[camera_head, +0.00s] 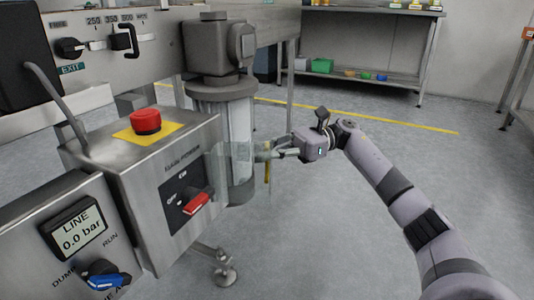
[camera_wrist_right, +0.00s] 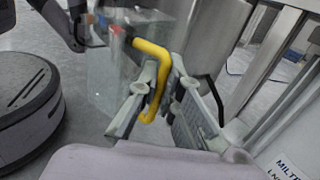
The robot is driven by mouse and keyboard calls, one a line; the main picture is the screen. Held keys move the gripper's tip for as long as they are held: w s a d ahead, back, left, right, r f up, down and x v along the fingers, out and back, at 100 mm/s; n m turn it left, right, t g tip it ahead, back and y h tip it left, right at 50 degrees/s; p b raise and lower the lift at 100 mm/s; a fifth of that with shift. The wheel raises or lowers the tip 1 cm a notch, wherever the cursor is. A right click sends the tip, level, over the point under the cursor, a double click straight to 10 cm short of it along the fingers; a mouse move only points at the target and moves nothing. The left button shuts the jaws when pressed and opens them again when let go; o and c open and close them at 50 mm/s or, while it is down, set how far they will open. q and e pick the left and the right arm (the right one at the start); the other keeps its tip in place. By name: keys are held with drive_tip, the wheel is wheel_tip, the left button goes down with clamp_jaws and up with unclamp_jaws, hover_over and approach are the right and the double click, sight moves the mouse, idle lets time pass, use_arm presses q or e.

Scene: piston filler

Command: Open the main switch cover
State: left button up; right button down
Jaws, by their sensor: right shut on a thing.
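The main power box has a dark switch panel (camera_head: 186,193) with a red rotary switch (camera_head: 197,203) on its front. The clear main switch cover (camera_head: 238,160) stands out to the right of this panel, swung away from the red switch. Its faint pane also shows in the right wrist view (camera_wrist_right: 112,88). My right gripper (camera_head: 270,151) is shut on the cover's yellow handle (camera_head: 267,172). In the right wrist view the yellow handle (camera_wrist_right: 153,50) passes between the fingers (camera_wrist_right: 155,100). My left gripper is in neither view.
A red emergency button (camera_head: 146,121) on a yellow plate tops the box. A metal cylinder (camera_head: 238,115) stands just behind the cover. The floor to the right is open.

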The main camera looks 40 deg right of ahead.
drive_tip(key=c, duration=2)
unclamp_jaws()
drive_tip(key=shift+s+d, duration=0.3)
drive_tip(key=shift+d, duration=1.65)
drive_tip(key=shift+s+d, duration=0.35)
drive_tip(key=shift+d, duration=1.65)
drive_tip(key=shift+s+d, duration=0.3)
drive_tip(key=shift+d, duration=1.65)
drive_tip(key=shift+f, duration=0.1)
